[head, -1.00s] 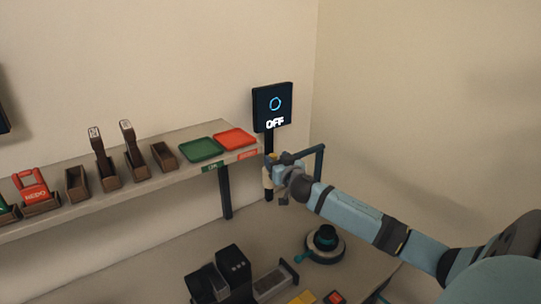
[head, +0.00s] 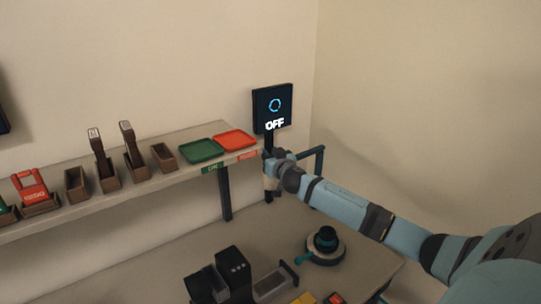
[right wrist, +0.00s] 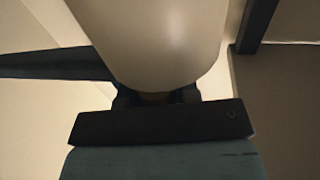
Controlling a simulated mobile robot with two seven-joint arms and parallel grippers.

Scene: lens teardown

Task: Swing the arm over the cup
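My right gripper (head: 272,172) is at a pale cylinder (head: 268,184) beside the dark post under the OFF screen. In the right wrist view the pale cylinder (right wrist: 150,40) fills the space in front of the gripper and hides the fingertips, so I cannot tell whether they are closed on it. A dark blue bar with a bend (head: 319,160) stands just behind my right wrist. A round pale base with a dark, cup-like top and a teal lever (head: 325,246) stands on the table below; I cannot tell whether it is the cup. My left gripper is out of view.
A black screen (head: 272,108) reads OFF. The shelf (head: 130,190) carries a green tray (head: 201,150), a red tray (head: 234,139) and several brown holders. Black boxes (head: 232,270) and a grey tray (head: 276,283) are at the table's front. The table's middle is bare.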

